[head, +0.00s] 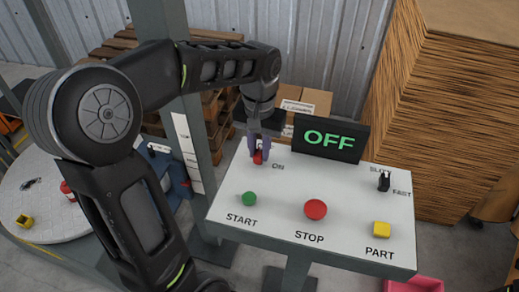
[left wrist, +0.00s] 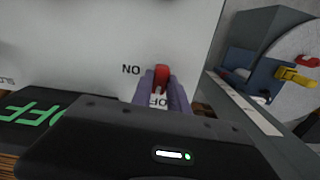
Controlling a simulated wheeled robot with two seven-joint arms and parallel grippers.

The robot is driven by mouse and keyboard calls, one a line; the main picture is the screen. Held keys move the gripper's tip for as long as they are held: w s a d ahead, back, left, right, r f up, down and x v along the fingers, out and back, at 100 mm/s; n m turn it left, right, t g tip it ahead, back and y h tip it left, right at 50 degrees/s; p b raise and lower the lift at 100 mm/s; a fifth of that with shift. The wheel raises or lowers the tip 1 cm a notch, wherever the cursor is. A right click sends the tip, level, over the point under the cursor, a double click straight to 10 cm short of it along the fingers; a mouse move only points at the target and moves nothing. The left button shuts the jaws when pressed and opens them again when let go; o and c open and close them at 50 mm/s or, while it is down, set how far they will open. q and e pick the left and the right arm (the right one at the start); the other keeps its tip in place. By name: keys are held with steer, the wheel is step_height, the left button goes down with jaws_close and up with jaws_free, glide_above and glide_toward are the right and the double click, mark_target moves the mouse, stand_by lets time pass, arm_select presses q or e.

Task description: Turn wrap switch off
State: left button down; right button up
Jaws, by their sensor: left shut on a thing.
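The wrap switch (left wrist: 161,74) has a red knob and sits at the far left of the white control panel (head: 275,200), where it also shows in the head view (head: 257,157). The word ON stands beside it, and an OFF label shows partly between my fingers in the left wrist view. My left gripper (head: 260,147) reaches down from above, and its purple fingers (left wrist: 164,88) are shut on the red knob. The display (head: 329,138) behind the panel reads OFF in green. My right gripper is not in view.
The panel also bears a green START button (head: 249,198), a red STOP button (head: 315,210), a yellow PART button (head: 381,229) and a black SLOW/FAST switch (head: 384,181). A round table (head: 50,190) stands at the left. Stacked cardboard (head: 440,110) rises behind the right side.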

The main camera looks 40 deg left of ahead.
mark_target(259, 152)
arm_select(q)
steer(key=shift+n, duration=0.5)
steer(key=c, duration=1.3)
jaws_free()
steer(key=shift+r, duration=0.1)
step_height(259, 152, up, 8)
steer(key=shift+f, duration=0.2)
